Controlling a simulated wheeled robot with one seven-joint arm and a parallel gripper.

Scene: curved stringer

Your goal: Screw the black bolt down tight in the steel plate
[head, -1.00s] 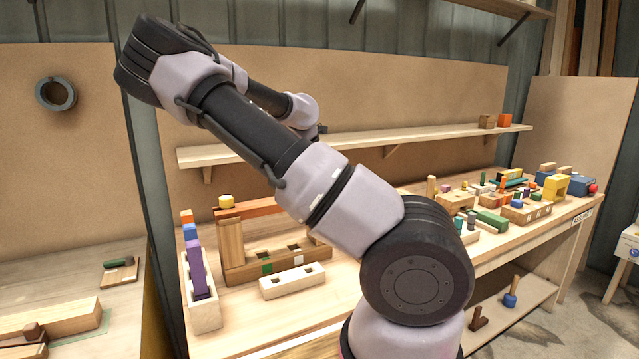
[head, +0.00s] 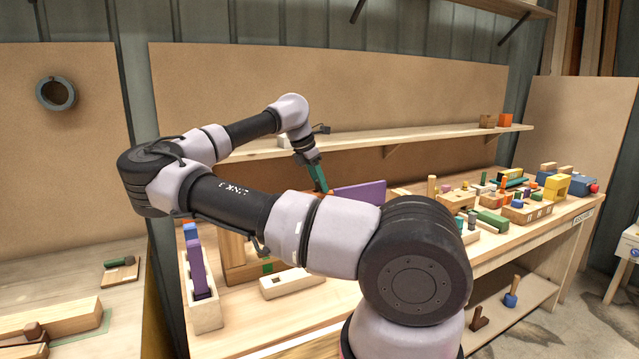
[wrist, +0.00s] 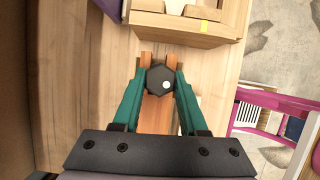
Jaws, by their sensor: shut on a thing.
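The black bolt (wrist: 164,84) has a six-sided head with a pale spot on it. In the wrist view it sits between the green fingers of my gripper (wrist: 160,76), which is shut on it. An orange wooden beam (wrist: 157,115) runs below the bolt. The lower end of the bolt is hidden, so I cannot tell how it sits. In the head view my gripper (head: 321,184) points down just left of a purple board (head: 358,192). The bolt is too small to make out there, and I cannot pick out the steel plate.
A pale wooden block (wrist: 188,28) stands beyond the fingertips in the wrist view. In the head view a shelf (head: 390,141) runs behind my arm. A pale block with holes (head: 292,281) lies at the bench front. Several coloured blocks crowd the bench's right side.

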